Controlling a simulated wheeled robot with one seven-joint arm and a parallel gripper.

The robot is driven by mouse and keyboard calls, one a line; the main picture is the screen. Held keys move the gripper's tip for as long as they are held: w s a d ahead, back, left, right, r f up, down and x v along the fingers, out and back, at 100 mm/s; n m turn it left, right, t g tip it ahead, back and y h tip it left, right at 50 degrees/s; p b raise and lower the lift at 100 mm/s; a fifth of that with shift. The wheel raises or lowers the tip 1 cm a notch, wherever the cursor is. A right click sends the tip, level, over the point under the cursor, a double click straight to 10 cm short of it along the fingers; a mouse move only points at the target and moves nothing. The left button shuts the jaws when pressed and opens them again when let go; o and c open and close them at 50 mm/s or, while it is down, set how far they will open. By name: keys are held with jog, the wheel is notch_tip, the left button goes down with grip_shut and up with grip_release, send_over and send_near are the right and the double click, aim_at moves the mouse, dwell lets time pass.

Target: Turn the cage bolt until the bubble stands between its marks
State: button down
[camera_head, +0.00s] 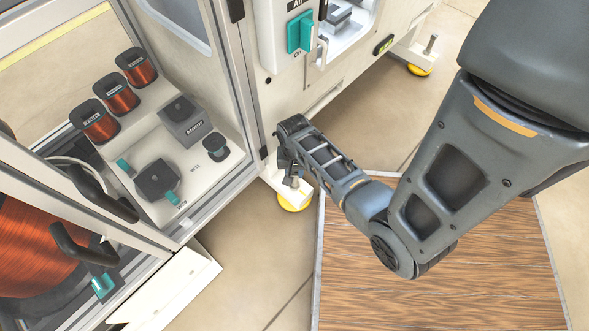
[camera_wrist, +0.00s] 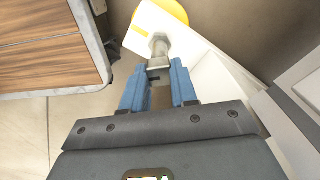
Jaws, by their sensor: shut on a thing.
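My gripper (camera_head: 290,165) reaches down to the near corner of the white machine, over a yellow round foot (camera_head: 294,201). In the wrist view my two blue fingers (camera_wrist: 158,74) are shut on an upright grey bolt (camera_wrist: 158,48) with a hex head. The bolt stands on a white bracket above the yellow foot, which shows in the wrist view (camera_wrist: 163,14). In the head view my gripper mostly hides this bolt. A small level with a green vial (camera_head: 384,44) is on the machine's ledge. Its bubble is too small to place against the marks.
A second bolt (camera_head: 430,45) stands over another yellow foot (camera_head: 419,70) at the back right. A wood-topped table (camera_head: 430,270) lies below my arm. The glazed cabinet with copper spools (camera_head: 121,98) is at the left. A teal handle (camera_head: 300,33) is above.

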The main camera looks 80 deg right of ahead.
aim_at(295, 173)
jog(key=shift+r+n+p, duration=0.3)
jog(key=shift+n+p, duration=0.6)
jog(key=shift+p, duration=0.1)
jog(key=shift+f+n+p, duration=0.3)
jog(key=shift+n+p, duration=0.35)
jog(key=shift+n, duration=0.65)
jog(key=c, duration=0.9)
grip_release()
notch_tip(295, 173, up, 8)
jog(key=p, duration=0.3)
jog(key=shift+f+p, duration=0.1)
jog(key=shift+p, duration=0.25)
